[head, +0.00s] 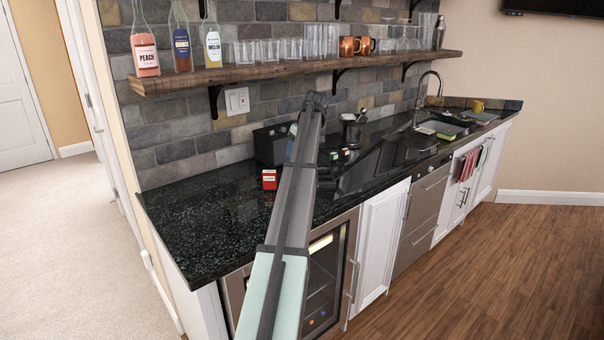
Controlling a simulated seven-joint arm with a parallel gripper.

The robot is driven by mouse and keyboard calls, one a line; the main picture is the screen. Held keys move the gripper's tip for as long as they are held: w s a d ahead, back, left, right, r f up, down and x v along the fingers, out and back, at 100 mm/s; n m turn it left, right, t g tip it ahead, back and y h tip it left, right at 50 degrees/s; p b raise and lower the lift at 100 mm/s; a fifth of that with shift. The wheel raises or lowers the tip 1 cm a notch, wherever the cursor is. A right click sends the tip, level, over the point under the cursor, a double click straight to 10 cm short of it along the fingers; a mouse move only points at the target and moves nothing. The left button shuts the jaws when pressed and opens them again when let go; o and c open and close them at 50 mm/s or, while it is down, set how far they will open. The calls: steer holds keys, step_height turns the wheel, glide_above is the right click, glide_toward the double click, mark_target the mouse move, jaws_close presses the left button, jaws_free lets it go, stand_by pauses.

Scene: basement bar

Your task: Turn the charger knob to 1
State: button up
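A black box-shaped device (268,147), which may be the charger, stands on the dark counter against the tiled wall. My arm crosses in front of it and covers its right part. I cannot make out a knob or its setting. My arm rises from the bottom of the head view to a bend above the counter, and the part beyond the bend is mostly hidden behind it.
A small red box (269,180) sits on the counter (200,215) left of my arm. Small dark items (334,155) lie just right of it. A shelf (290,70) with bottles and glasses hangs above. The counter's left end is clear.

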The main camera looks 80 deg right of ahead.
steer(key=s+r, duration=0.1)
steer(key=s, duration=0.5)
steer(key=x, duration=1.3)
steer(key=shift+d+f, duration=0.15)
steer(key=shift+f, duration=0.1)
jaws_close()
